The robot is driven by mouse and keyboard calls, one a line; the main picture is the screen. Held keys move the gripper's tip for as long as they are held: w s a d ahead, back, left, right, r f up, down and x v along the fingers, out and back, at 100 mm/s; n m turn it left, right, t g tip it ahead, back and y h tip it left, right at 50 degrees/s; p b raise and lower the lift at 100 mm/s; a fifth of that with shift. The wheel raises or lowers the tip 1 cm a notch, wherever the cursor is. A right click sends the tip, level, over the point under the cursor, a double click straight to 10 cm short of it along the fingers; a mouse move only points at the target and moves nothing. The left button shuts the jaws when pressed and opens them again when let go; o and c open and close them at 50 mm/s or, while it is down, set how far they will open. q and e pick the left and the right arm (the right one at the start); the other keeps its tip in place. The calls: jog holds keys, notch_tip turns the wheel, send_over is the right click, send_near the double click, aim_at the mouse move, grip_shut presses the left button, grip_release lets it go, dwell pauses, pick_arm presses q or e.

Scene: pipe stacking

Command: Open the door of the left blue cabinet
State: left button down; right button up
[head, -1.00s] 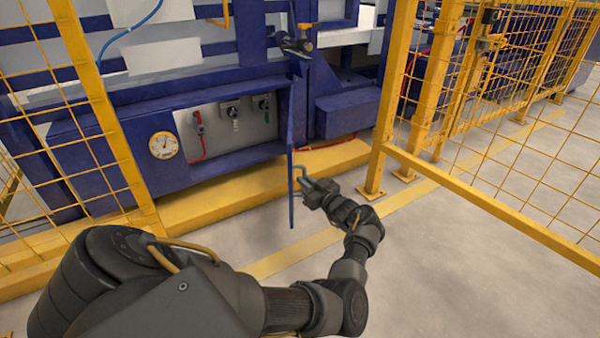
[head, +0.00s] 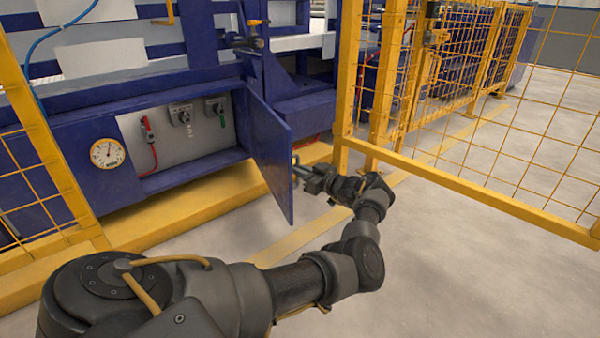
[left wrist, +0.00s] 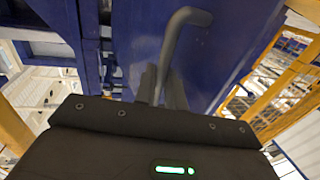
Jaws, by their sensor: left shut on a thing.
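The blue cabinet (head: 80,160) stands at the left in the head view, with its compartment open to view. Its blue door (head: 268,150) is swung well outward on a hinge at the compartment's right side. My left gripper (head: 298,175) is on the outer face of the door, to its right. In the left wrist view the grey bent door handle (left wrist: 183,35) runs down between the fingers of my left gripper (left wrist: 162,92), which is shut on it. In the head view the door hides part of the handle. My right gripper is not in view.
Inside the compartment are switches (head: 181,115) and a red cable (head: 152,158); a round gauge (head: 107,153) is beside it. A yellow mesh fence (head: 480,150) stands at the right, another fence part (head: 40,135) at the left. The grey floor (head: 440,270) in front is clear.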

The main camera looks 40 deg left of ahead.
pick_arm(q)
jog(key=shift+a+r, duration=0.15)
jog(key=shift+a, duration=0.15)
jog(key=c, duration=1.6)
grip_release()
jog(key=shift+s, duration=0.15)
jog(key=shift+o, duration=0.6)
jog(key=shift+d, duration=0.2)
jog(key=w+d+p, duration=0.1)
jog(key=d+p, duration=0.1)
jog(key=d, duration=0.8)
jog(key=shift+w+d, duration=0.35)
jog(key=shift+d, duration=0.05)
